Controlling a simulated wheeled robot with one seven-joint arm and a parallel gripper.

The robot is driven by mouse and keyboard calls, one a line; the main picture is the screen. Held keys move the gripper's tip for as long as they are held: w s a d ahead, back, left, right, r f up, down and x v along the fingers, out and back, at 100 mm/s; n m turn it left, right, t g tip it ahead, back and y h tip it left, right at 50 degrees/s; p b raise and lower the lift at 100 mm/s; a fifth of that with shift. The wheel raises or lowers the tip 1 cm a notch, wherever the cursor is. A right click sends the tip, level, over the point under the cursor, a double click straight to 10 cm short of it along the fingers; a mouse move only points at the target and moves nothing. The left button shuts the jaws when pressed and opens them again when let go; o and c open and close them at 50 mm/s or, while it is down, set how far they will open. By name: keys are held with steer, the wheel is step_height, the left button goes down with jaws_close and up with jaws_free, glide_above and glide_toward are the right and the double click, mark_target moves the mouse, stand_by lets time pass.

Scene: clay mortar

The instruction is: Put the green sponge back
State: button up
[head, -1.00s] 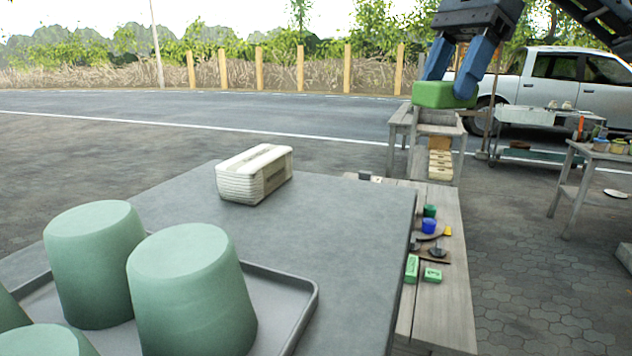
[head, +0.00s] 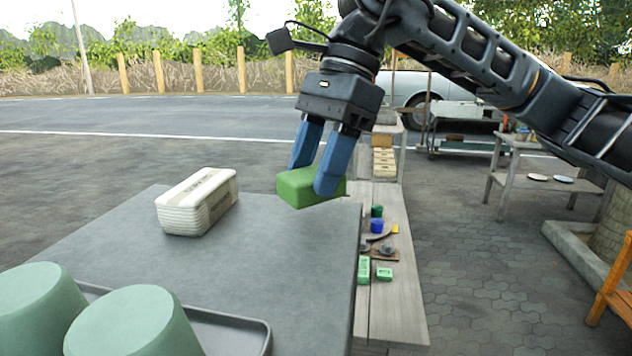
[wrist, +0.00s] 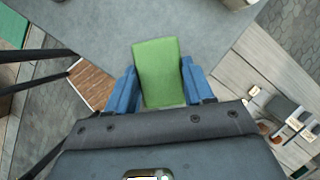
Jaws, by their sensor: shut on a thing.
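My gripper (head: 318,170) has its blue fingers shut on the green sponge (head: 300,188). The sponge is held in the air at the far right corner of the grey table (head: 290,245) in the head view. In the wrist view the green sponge (wrist: 157,70) sits between the two blue fingers of my gripper (wrist: 160,88), with the grey tabletop beyond it. I cannot tell exactly how high the sponge is above the table.
A white stacked block (head: 185,212) stands on the grey table. Green pots (head: 130,325) stand on a grey tray (head: 235,325) at the front left. A lower wooden bench (head: 400,290) with small items adjoins the right side. The table's middle is clear.

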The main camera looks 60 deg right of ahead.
steer(key=shift+f+p, duration=0.3)
steer(key=shift+f, duration=1.35)
steer(key=shift+f, duration=0.15)
steer(key=o, duration=1.1)
steer(key=shift+r, duration=0.3)
steer(key=b+v, duration=0.2)
steer(key=v, duration=1)
steer(key=shift+d+f, duration=0.1)
